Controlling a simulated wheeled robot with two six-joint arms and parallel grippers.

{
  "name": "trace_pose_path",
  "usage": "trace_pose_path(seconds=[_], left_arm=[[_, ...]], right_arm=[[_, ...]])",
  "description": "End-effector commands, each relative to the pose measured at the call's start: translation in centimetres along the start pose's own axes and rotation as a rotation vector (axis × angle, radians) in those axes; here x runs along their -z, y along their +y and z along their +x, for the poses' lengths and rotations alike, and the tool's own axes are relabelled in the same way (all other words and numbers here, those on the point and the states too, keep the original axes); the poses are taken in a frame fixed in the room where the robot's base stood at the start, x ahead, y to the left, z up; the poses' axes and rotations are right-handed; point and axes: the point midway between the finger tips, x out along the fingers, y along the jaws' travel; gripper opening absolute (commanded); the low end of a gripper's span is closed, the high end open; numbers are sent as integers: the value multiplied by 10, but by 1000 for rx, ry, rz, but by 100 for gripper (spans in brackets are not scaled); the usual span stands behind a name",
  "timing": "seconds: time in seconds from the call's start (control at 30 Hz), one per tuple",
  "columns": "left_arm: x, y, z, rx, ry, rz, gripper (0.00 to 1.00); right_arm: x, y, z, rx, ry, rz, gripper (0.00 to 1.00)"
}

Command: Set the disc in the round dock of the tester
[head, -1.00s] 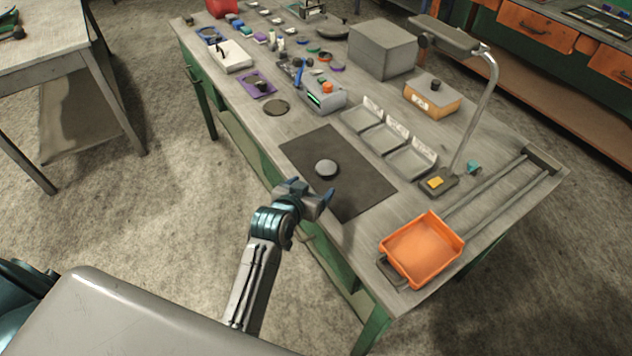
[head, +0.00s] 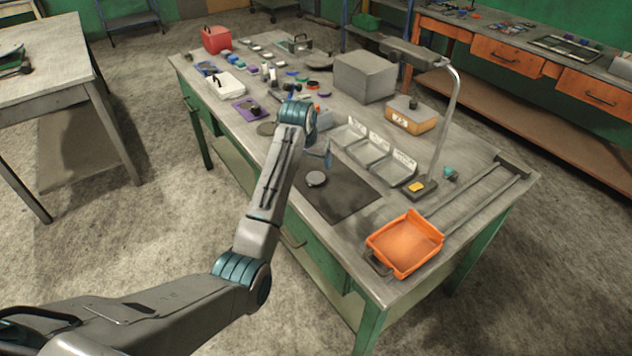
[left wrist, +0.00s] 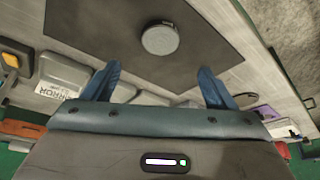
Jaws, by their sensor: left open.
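The disc, a small grey puck (head: 316,178), lies on a dark mat (head: 345,195) on the bench. It also shows in the left wrist view (left wrist: 160,39), just beyond my fingertips. My left gripper (left wrist: 160,72) is open and empty, with blue fingers spread above the bench near the mat; one finger shows in the head view (head: 328,156). The tester, a grey box (head: 328,121), stands behind my left wrist and is mostly hidden. I cannot make out its round dock. My right gripper is not in view.
Labelled grey trays (head: 365,153) sit right of the mat, beside a lamp (head: 448,130) and a tan box (head: 410,116). An orange bin (head: 405,244) stands at the near right. A grey block (head: 364,78) and several small parts occupy the far bench.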

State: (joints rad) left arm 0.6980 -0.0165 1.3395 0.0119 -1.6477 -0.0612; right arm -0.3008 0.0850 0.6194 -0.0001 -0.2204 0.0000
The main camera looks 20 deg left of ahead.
Motion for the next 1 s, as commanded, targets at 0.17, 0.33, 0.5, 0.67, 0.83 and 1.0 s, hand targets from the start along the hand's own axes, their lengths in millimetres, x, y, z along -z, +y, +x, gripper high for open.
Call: trace_pose_path(seconds=[0.17,0.33,0.5,0.67,0.83,1.0], left_arm=[[-1,0,27,0,-3,1,79],[-1,0,39,0,0,1,79],[-4,1,58,-1,-4,1,79],[-5,1,80,-1,0,1,79],[-6,1,89,-1,2,1,79],[-6,1,90,0,2,1,79]], right_arm=[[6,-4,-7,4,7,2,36],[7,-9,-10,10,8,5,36],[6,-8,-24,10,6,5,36],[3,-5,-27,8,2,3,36],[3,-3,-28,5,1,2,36],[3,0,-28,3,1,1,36]])
